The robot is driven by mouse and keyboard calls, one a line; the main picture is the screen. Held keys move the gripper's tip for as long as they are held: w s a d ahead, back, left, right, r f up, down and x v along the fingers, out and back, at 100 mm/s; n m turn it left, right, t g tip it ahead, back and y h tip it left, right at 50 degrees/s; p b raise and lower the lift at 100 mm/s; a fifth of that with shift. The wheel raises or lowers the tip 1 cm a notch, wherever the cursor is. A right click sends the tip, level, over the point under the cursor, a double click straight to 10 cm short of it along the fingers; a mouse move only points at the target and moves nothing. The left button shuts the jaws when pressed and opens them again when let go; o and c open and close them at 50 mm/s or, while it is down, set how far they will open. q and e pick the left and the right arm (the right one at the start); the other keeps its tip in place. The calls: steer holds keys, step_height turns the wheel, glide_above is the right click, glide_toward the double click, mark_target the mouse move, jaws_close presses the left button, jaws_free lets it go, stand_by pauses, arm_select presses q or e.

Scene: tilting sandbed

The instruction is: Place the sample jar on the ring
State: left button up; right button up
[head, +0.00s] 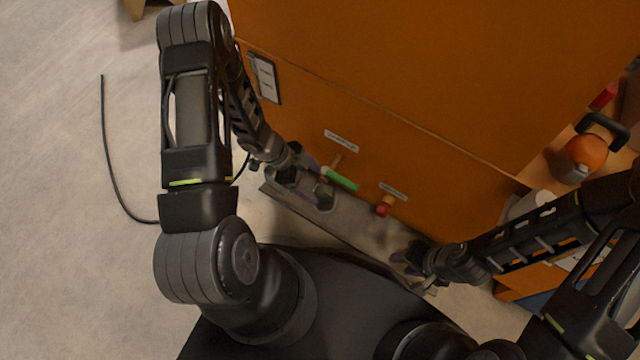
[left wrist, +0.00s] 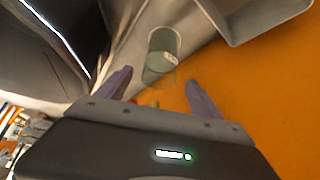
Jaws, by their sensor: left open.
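The sample jar appears to be the grey-green cylinder with a small white label (left wrist: 163,45) in the left wrist view. It also shows as a small dark green shape (head: 325,193) on the grey ledge in the head view. My left gripper (left wrist: 159,77) is open, its two purple-grey fingers apart. The jar is ahead of the gap between them, and no finger is seen touching it. My left gripper also shows above the ledge in the head view (head: 302,178). My right gripper (head: 412,260) is over the ledge's right end; its jaws are too dark to read. I cannot make out the ring.
A grey ledge (head: 345,232) runs along the orange cabinet front (head: 400,120). A green handle (head: 340,178) and a red knob (head: 383,210) stick out above it. An orange ball-like object (head: 586,152) is at the far right. A black cable (head: 105,150) lies on the open floor at left.

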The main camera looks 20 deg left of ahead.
arm_select(q)
steer(key=p+v, duration=0.2)
steer(key=v, duration=0.5)
arm_select(e)
steer(key=r, duration=0.3)
steer(key=shift+s+a, duration=0.25)
steer(key=shift+s, duration=0.05)
arm_select(q)
steer(key=shift+d+r, duration=0.1)
stand_by(0.9)
